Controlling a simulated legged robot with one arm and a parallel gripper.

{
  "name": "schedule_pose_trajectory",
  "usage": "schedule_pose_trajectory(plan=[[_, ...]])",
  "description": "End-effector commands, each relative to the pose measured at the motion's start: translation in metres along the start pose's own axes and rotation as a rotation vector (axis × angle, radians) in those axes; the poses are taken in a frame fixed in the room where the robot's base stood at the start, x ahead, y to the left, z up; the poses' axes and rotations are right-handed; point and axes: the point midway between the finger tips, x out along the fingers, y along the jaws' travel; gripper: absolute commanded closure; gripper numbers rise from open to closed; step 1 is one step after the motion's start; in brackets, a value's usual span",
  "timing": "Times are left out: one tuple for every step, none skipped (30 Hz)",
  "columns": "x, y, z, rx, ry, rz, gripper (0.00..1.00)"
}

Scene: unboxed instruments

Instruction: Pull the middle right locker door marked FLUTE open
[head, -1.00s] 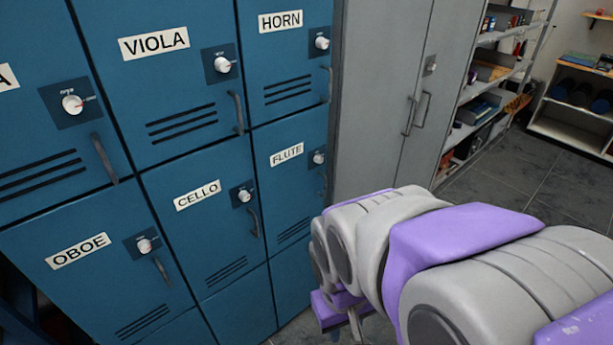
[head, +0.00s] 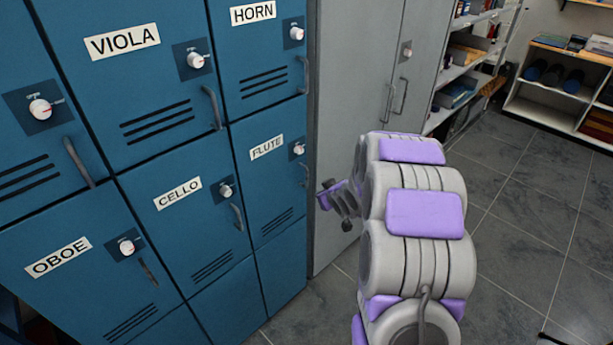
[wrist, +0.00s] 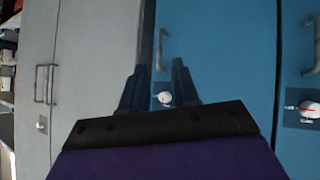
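The FLUTE door (head: 262,190) is blue, flush with the doors around it and shut. Its label (head: 266,147), white knob (head: 298,149) and grey handle (head: 305,174) show in the head view. My gripper (head: 328,190) is just right of this handle, in front of the grey cabinet's edge. In the wrist view, which is turned upside down, the open fingers of my gripper (wrist: 159,65) are spread and empty. A handle (wrist: 162,50) is just beyond the fingertips and a white knob (wrist: 164,98) shows between the fingers; they look like the FLUTE door's. No contact shows.
The HORN door (head: 265,60) is above, the CELLO door (head: 185,230) to the left, and VIOLA and OBOE doors further left. A tall grey cabinet (head: 345,90) adjoins on the right. Shelves (head: 470,75) stand beyond it.

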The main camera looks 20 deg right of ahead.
Motion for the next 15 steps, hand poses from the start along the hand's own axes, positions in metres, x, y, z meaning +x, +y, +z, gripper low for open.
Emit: schedule_pose_trajectory(plan=[[0.013, 0.006, 0.006, 0.006, 0.038, -0.011, 0.7], [0.02, 0.008, 0.007, 0.007, 0.065, -0.017, 0.7], [0.029, 0.011, 0.009, 0.009, 0.104, -0.027, 0.7], [0.035, 0.013, 0.009, 0.011, 0.134, -0.034, 0.7], [0.04, 0.015, 0.01, 0.013, 0.165, -0.04, 0.7], [0.047, 0.017, 0.013, 0.018, 0.204, -0.051, 0.7], [0.051, 0.019, 0.015, 0.022, 0.234, -0.058, 0.7], [0.055, 0.021, 0.017, 0.027, 0.265, -0.066, 0.7], [0.061, 0.021, 0.021, 0.036, 0.302, -0.078, 0.7], [0.064, 0.023, 0.023, 0.042, 0.335, -0.086, 0.7], [0.067, 0.024, 0.026, 0.049, 0.364, -0.094, 0.7], [0.07, 0.024, 0.031, 0.061, 0.406, -0.104, 0.7], [0.071, 0.025, 0.034, 0.069, 0.435, -0.112, 0.7], [0.072, 0.026, 0.036, 0.078, 0.469, -0.119, 0.7], [0.074, 0.027, 0.041, 0.09, 0.505, -0.128, 0.7]])
